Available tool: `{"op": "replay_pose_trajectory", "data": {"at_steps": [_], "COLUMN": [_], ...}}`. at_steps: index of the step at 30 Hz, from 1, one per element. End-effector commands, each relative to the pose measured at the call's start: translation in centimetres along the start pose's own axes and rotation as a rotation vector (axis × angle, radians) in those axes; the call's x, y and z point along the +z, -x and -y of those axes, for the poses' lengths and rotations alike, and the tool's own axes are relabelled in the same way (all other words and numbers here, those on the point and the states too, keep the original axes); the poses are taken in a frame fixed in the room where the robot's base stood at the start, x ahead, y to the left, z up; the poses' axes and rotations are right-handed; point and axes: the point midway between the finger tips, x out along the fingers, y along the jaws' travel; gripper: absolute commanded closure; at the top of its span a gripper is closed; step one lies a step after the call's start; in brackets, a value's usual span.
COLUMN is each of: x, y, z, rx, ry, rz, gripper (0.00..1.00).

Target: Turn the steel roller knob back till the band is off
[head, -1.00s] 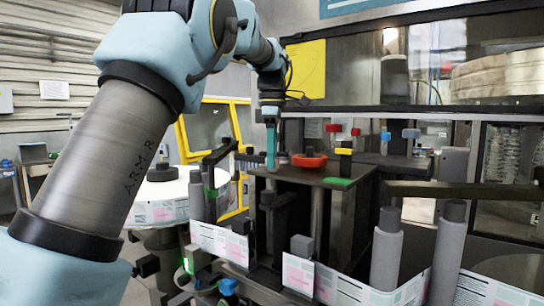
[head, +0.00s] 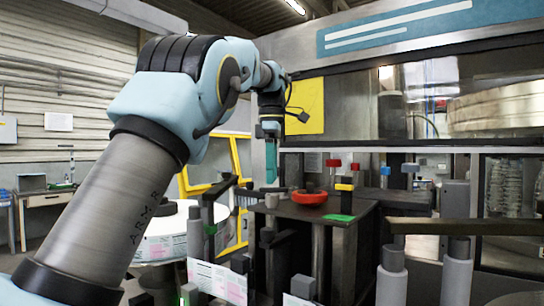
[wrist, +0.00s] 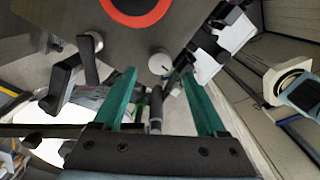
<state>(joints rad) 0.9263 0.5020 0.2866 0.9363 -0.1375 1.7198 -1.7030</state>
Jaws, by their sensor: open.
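My gripper (head: 271,178) points down with its teal fingers apart and empty, above the left front edge of the dark machine plate (head: 350,202). In the wrist view my gripper (wrist: 163,82) has a pale round steel knob (wrist: 160,63) showing between and beyond its fingertips, not touched. A small grey knob (head: 271,200) below the fingers in the head view looks like the same one. The label band (head: 222,282), white with pink print, runs past the machine's front left. Whether it touches a roller there cannot be told.
A red ring (head: 309,197) lies on the plate right of my gripper; its edge shows in the wrist view (wrist: 135,12). A black lever (wrist: 68,82) stands close left of the fingers there. Red and blue knobs and grey rollers (head: 392,278) stand to the right.

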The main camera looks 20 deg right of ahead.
Motion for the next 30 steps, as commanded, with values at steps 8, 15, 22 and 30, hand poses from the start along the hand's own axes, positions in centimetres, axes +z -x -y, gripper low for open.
{"op": "replay_pose_trajectory", "data": {"at_steps": [8, 15, 22, 30], "x": [0.0, 0.1, 0.0, -0.1], "y": [4.2, 5.5, 5.5, 5.4], "z": [-0.1, 0.0, 0.0, 0.0], "rx": [0.001, 0.0, -0.002, -0.001], "ry": [0.0, -0.001, -0.001, -0.002], "rz": [0.001, 0.001, 0.001, 0.001], "gripper": [0.26, 0.26, 0.26, 0.26]}}
